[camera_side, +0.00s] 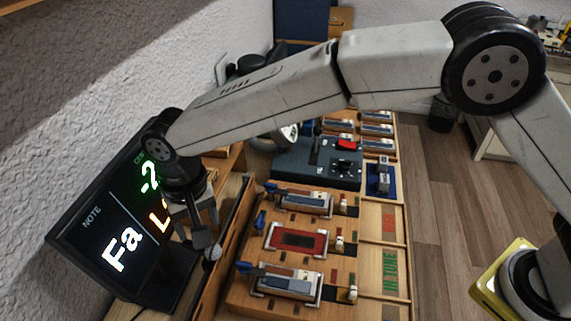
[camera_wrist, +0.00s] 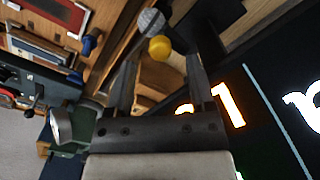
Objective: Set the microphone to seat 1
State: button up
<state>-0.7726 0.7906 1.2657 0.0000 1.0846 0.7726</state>
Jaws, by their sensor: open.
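The microphone shows in the wrist view as a grey mesh ball (camera_wrist: 150,22) with a yellow round part (camera_wrist: 160,47) close below it. In the side view its pale round head (camera_side: 213,253) shows just under my gripper (camera_side: 204,238), in front of the screen. My gripper (camera_wrist: 162,58) is open. Its fingers stand on either side of the yellow part in the wrist view; I cannot tell whether they touch it. The rest of the microphone is hidden. Seat 1 cannot be told apart by any label I can read.
The black screen (camera_side: 92,223) reading "Fa" stands close at left. The wooden action bench (camera_side: 245,292) carries several coloured blocks, including a red one (camera_side: 297,240). A dark grey machine (camera_side: 290,165) with a red switch stands behind. A panel (camera_side: 390,270) reads "IN TUNE".

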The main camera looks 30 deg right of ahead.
jog(key=shift+r, duration=2.55)
jog(key=d+f+t, duration=0.1)
jog(key=d+f, duration=0.2)
jog(key=d, duration=2)
jog(key=s+d+f, duration=0.2)
jog(key=s+d, duration=0.4)
jog(key=d, duration=0.2)
jog(key=s+d+f+t, duration=0.1)
jog(key=s+d+f, duration=0.1)
jog(key=s+d, duration=0.4)
jog(key=shift+d+t, duration=0.3)
jog(key=shift+d, duration=0.85)
